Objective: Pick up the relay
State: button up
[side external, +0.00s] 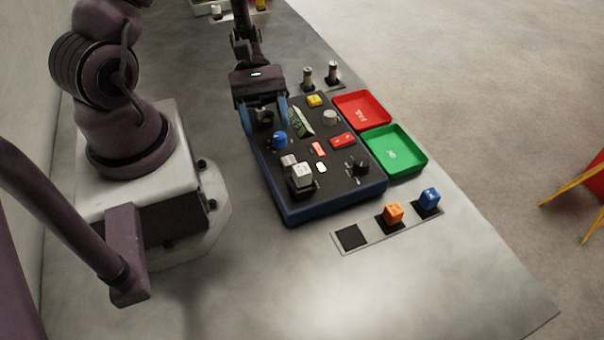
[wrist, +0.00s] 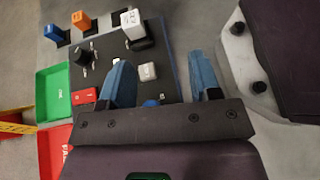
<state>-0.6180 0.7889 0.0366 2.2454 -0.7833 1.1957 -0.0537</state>
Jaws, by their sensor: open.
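A white block with marked faces (side external: 302,173), which looks like a relay, sits on a dark base on the control panel (side external: 330,200). It also shows at the top of the wrist view (wrist: 132,20). Similar blocks, one orange (side external: 393,212) and one blue (side external: 429,197), sit on a strip beside the panel. I cannot tell for certain which block the task means. My gripper (side external: 265,118) is open and empty over the panel's far left end, apart from every block. In the wrist view its blue fingers (wrist: 160,60) point toward the panel.
The panel carries a blue knob (side external: 280,139), a red switch (side external: 342,140), a yellow button (side external: 315,100) and a black knob (side external: 358,166). A red tray (side external: 376,96) and a green tray (side external: 418,151) lie right of it. The strip has an empty dark pad (side external: 351,237).

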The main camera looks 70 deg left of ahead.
aim_at(305, 178)
jog(key=shift+w+d+r+n+t+h, duration=0.1)
jog(key=shift+w+d+n+t+h, duration=0.1)
jog(key=shift+w+n+t, duration=0.3)
jog(key=shift+w+d+r+n+t+h, duration=0.1)
jog(key=shift+w+n+t+h, duration=0.15)
jog(key=shift+w, duration=0.35)
jog(key=x, duration=0.7)
jog(key=shift+d, duration=0.15)
jog(key=shift+w+x, duration=0.15)
jog(key=shift+x, duration=1.2)
jog(key=shift+w+x, duration=0.15)
jog(key=shift+x, duration=1.25)
jog(key=shift+c, duration=0.4)
jog(key=c, duration=0.9)
